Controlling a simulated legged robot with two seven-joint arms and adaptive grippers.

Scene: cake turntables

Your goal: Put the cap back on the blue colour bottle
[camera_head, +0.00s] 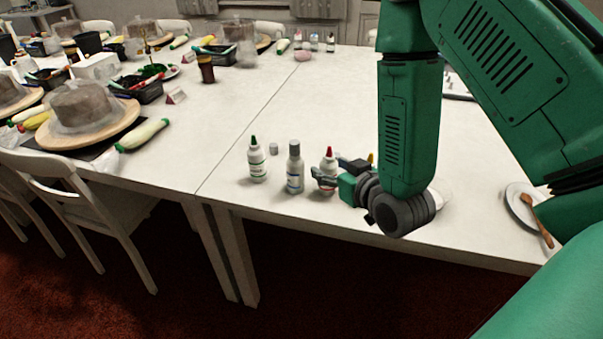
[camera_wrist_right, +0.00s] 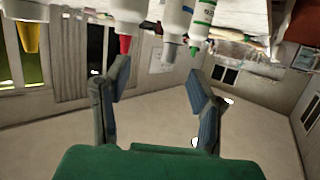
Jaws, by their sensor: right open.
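A white bottle with a grey top and bluish label marks (camera_head: 294,172), probably the blue colour bottle, stands upright near the table's front edge. It hangs inverted in the wrist view (camera_wrist_right: 177,22). A small grey cap-like piece (camera_head: 274,148) lies on the table behind and left of it. My right gripper (camera_head: 327,167) is just right of this bottle, at the red-tipped bottle (camera_head: 328,158), partly covering it. In the wrist view its two fingers (camera_wrist_right: 160,76) are spread with nothing between them. Whether they touch the red-tipped bottle is unclear. My left gripper is not in view.
A green-tipped bottle (camera_head: 258,163) stands to the left. A yellow-tipped bottle (camera_wrist_right: 29,30) is mostly hidden behind my gripper in the head view. A plate with a brown-handled tool (camera_head: 538,220) lies right. The table's middle (camera_head: 320,100) is clear.

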